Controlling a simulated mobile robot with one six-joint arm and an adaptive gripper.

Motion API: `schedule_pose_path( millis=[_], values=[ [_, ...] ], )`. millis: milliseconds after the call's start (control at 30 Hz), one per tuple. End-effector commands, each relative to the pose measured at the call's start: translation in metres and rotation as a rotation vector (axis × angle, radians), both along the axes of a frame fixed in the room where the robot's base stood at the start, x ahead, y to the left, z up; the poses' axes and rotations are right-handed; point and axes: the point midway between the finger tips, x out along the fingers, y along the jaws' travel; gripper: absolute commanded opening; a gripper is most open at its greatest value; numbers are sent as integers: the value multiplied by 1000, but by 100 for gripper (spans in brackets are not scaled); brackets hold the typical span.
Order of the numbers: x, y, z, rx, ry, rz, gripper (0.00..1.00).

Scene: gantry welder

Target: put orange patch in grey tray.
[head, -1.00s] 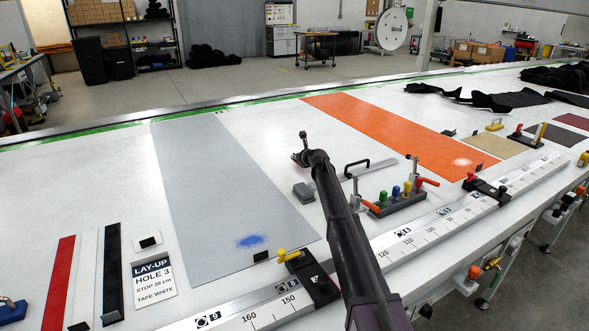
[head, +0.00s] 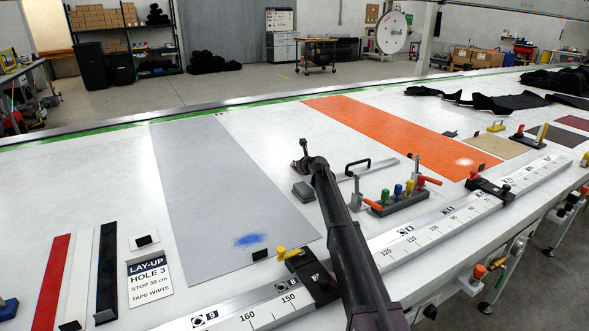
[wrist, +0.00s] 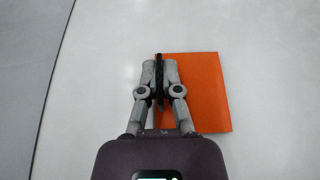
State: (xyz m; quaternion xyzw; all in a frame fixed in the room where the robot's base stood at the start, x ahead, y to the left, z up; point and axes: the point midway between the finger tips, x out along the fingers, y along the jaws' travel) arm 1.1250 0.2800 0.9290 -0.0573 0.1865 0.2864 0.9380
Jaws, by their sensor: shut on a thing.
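The orange patch (wrist: 203,95) is a flat square in the wrist view, right of and partly behind my gripper (wrist: 159,64). My gripper's fingers are closed together at the patch's left edge, with dark pads between them. In the head view my gripper (head: 300,163) is small, above the table right of the large grey sheet, and the patch cannot be made out there. I cannot pick out a grey tray for certain; a small grey block (head: 303,191) lies just below my gripper in the head view.
A large grey sheet (head: 205,180) with a blue smudge lies left. A long orange strip (head: 400,130) lies behind right. A rack of coloured-handled tools (head: 400,200) and a black handle (head: 357,164) stand right of my arm. A ruler rail (head: 420,238) runs along the front edge.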

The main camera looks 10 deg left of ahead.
Motion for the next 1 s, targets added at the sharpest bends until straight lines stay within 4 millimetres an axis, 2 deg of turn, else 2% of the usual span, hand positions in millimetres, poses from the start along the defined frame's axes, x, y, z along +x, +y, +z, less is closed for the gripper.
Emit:
schedule_pose_path(
  millis=[467, 567, 600, 633, 1000],
  values=[
    [0, 0, -4, 0, 0, 0, 0],
    [0, 0, -3, 0, 0, 0, 26],
    [0, 0, -3, 0, 0, 0, 38],
    [0, 0, -3, 0, 0, 0, 43],
    [0, 1, -3, 0, 0, 0, 43]
  ],
)
